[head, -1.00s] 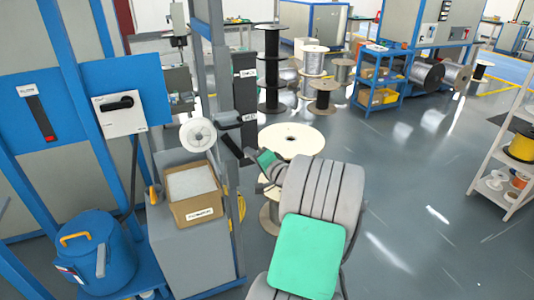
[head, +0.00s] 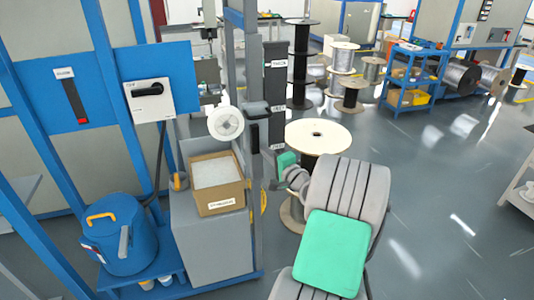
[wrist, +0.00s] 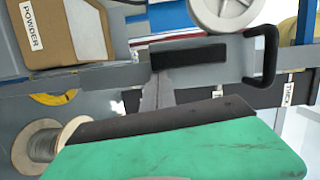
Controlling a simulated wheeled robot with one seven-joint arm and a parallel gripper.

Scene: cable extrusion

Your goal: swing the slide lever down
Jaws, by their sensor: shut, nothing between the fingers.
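In the wrist view, which is turned sideways, the black grip (wrist: 188,55) lies left of a black U-shaped handle (wrist: 265,50). My gripper (head: 281,163) is just right of and below the grip in the head view, with a green body. The wrist view shows its dark finger edge (wrist: 165,118) across the lower half, apart from the grip in the picture. It is shut and holds nothing.
A cardboard powder box (head: 218,185) stands on a grey cabinet left of the post. The white spool (head: 225,123) is above it. A large wooden reel (head: 318,137) stands behind my arm. A blue panel with a rotary handle (head: 146,89) is at left. Open floor lies right.

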